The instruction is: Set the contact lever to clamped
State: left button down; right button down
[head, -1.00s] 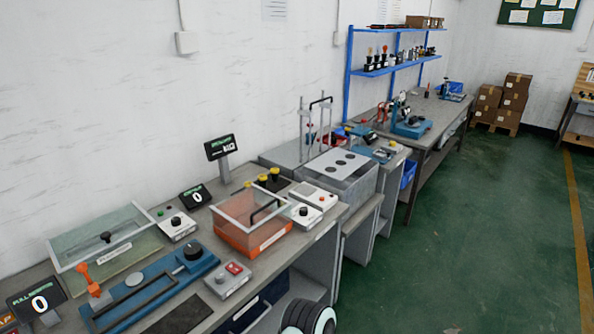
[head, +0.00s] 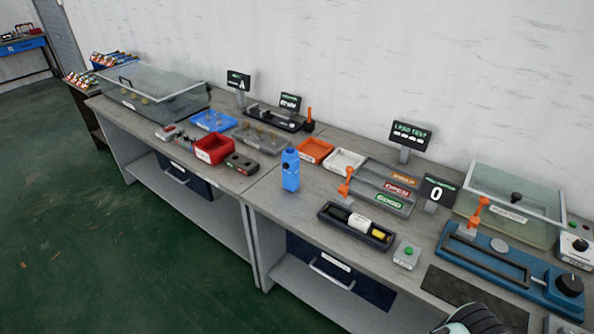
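Two orange levers show on the right bench in the head view. One orange lever (head: 346,183) stands nearly upright on a small base, just behind a black tray and in front of the labelled bins. The other orange lever (head: 477,212) stands tilted at the left end of a blue fixture (head: 510,272). No readable label tells me which is the contact lever or whether either is clamped. Neither gripper is in view; only a dark rounded part of my own arm shows at the bottom right edge.
A "LEAD TEST" display (head: 411,135) and a "0" display (head: 438,191) stand behind the levers. A black tray (head: 355,228), a green-button box (head: 407,254), a blue bottle (head: 290,170) and a clear-lidded case (head: 510,205) are nearby. Green floor is free at left.

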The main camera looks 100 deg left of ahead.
aim_at(343, 191)
jog(key=u, duration=4.35)
